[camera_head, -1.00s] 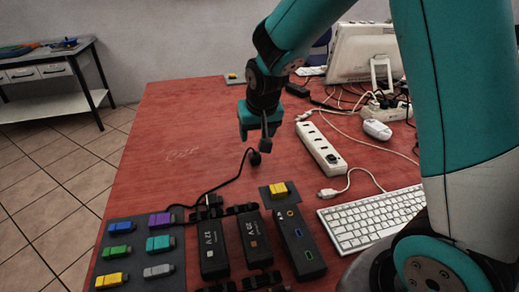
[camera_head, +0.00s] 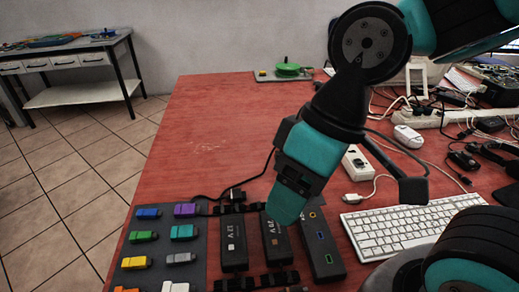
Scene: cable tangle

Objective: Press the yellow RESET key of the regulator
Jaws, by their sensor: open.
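My gripper (camera_head: 288,205) is teal and black and points down over the power boxes near the front. Its fingertips are seen nearly edge-on, with no object visible in them. A black box with an orange ring and coloured ports (camera_head: 322,250) stands just right of it. The yellow key on a dark plate behind that box, seen earlier, is now hidden behind my gripper. Another yellow key (camera_head: 134,262) is on the dark key panel (camera_head: 200,232) at front left. No RESET lettering is readable, so I cannot tell which key is the regulator's. Contact with a key cannot be seen.
Black boxes, one marked 12 V (camera_head: 234,245), stand left of the ported box, with a black cable (camera_head: 210,196) behind. A white keyboard (camera_head: 395,225), power strip (camera_head: 358,165) and tangled cables lie right. The red table (camera_head: 220,125) is clear at middle left.

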